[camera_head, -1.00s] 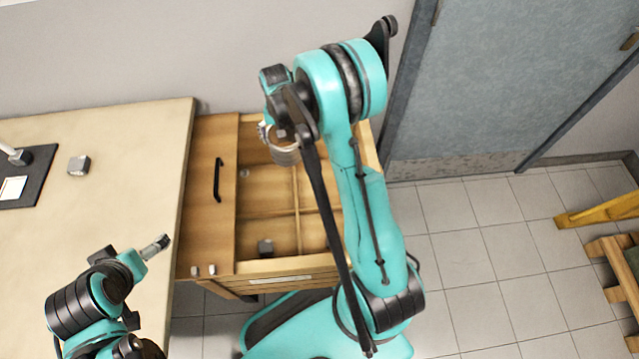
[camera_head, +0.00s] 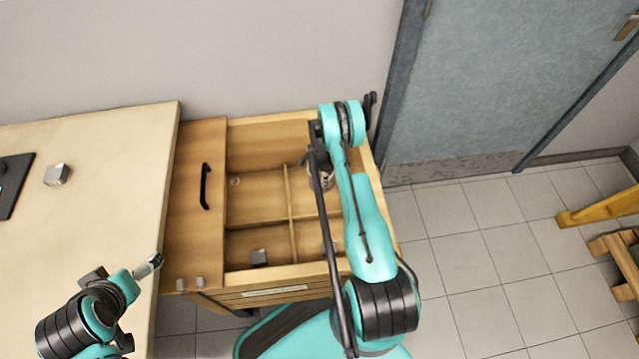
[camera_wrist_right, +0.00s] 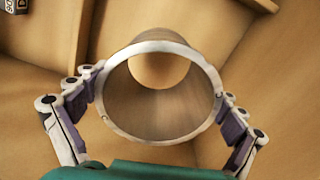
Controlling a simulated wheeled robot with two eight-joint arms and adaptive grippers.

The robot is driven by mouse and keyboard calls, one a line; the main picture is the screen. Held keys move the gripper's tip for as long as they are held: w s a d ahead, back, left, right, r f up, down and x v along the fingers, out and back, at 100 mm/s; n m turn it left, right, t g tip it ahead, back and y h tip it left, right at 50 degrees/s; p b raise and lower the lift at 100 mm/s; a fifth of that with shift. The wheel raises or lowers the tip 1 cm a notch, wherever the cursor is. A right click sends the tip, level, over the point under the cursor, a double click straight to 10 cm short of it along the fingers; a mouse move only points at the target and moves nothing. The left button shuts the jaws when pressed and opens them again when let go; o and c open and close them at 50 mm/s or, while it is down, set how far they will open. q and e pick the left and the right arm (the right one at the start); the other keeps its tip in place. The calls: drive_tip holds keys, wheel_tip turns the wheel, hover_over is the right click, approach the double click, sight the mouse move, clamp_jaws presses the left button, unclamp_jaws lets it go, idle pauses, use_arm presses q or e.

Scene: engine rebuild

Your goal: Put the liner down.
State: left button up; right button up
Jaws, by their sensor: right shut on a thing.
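The liner (camera_wrist_right: 135,108) is a grey metal cylinder with a pale rim, open at the top. It fills the middle of the right wrist view and also shows in the head view (camera_head: 322,178), partly hidden by my arm. My right gripper (camera_wrist_right: 160,98) has its pads against opposite sides of the liner. The liner is in or over the back right compartment of the wooden drawer (camera_head: 290,205); I cannot tell whether it touches the bottom. My left gripper (camera_head: 149,266) is by the table's right edge, and its finger state is unclear.
Thin wooden dividers split the drawer. A grey block (camera_head: 57,174) sits on the table (camera_head: 105,200).

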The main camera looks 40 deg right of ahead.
wheel_tip(320, 180, down, 5)
drive_tip(key=shift+f+b, duration=0.15)
drive_tip(key=shift+b, duration=0.75)
drive_tip(key=o, duration=1.3)
